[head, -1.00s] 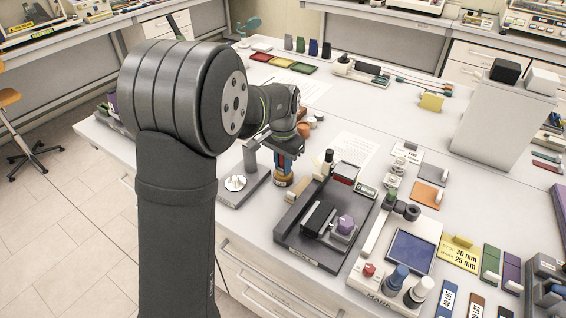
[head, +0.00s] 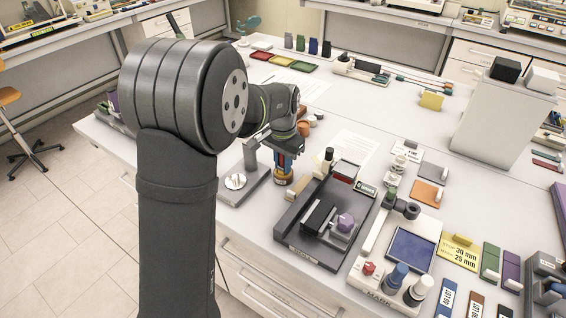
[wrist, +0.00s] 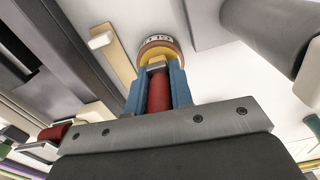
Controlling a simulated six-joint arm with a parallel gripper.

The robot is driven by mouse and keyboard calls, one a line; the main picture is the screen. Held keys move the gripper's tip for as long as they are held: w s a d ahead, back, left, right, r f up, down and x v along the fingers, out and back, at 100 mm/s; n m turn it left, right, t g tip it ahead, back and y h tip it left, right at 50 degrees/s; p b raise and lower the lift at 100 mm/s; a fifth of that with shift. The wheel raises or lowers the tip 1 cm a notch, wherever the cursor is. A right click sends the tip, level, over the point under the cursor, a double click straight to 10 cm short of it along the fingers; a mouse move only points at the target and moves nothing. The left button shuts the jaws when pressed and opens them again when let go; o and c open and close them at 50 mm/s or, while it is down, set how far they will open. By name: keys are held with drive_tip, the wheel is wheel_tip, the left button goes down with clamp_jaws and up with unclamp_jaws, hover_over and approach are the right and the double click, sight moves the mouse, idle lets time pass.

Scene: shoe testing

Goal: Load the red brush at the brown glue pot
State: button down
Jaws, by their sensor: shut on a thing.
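My gripper (head: 284,163) points down at the left of the bench, with its blue fingers shut on the red brush. In the wrist view the gripper (wrist: 157,88) has the red handle of the brush (wrist: 158,92) upright between the two fingers. The brown glue pot (head: 282,181) stands right below the gripper, and it also shows in the wrist view (wrist: 158,43) with a pale lettered label and a yellowish top. The brush's lower end lies at the pot's top. The bristles are hidden, so I cannot tell how deep they sit.
A dark fixture (head: 291,228) with a purple knob stands close right of the pot. A grey stand (head: 246,180) with a round plate is close left. An orange-brown cup (head: 303,129) is behind the gripper. A white sheet (head: 352,146) lies farther right.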

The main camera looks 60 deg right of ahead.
drive_tip(key=shift+f, duration=0.1)
drive_tip(key=shift+r, duration=3.6)
drive_tip(key=shift+w, duration=0.1)
